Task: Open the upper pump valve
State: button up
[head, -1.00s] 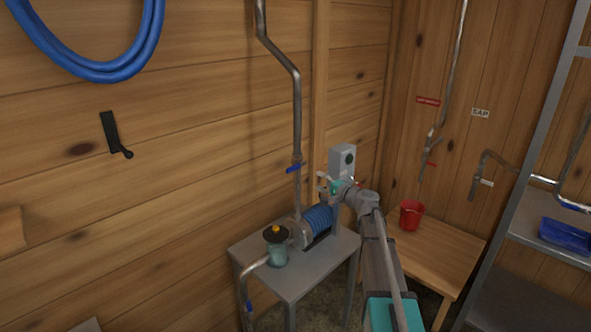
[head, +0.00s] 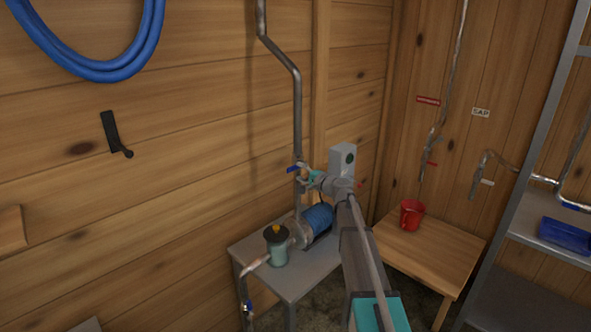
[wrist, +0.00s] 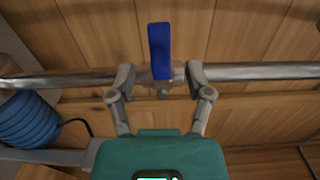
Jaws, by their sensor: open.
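The upper pump valve has a blue lever (head: 293,169) on the vertical grey pipe (head: 297,110) above the pump (head: 316,222). In the wrist view the blue lever (wrist: 160,48) lies across the pipe (wrist: 262,71), at right angles to it. My gripper (head: 304,174) is at the valve from the right. In the wrist view my gripper (wrist: 159,74) is open, with one finger on each side of the lever's lower end and the valve body. I cannot tell whether either finger touches the lever.
The pump stands on a grey metal table (head: 280,282), with a filter jar (head: 277,248) beside it. A grey control box (head: 343,160) is close behind my gripper. A lower blue valve (head: 247,307) is on the front pipe. A red bucket (head: 411,214) stands on a wooden table (head: 440,250).

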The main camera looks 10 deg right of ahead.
aim_at(294, 169)
jog(key=shift+x, duration=2.2)
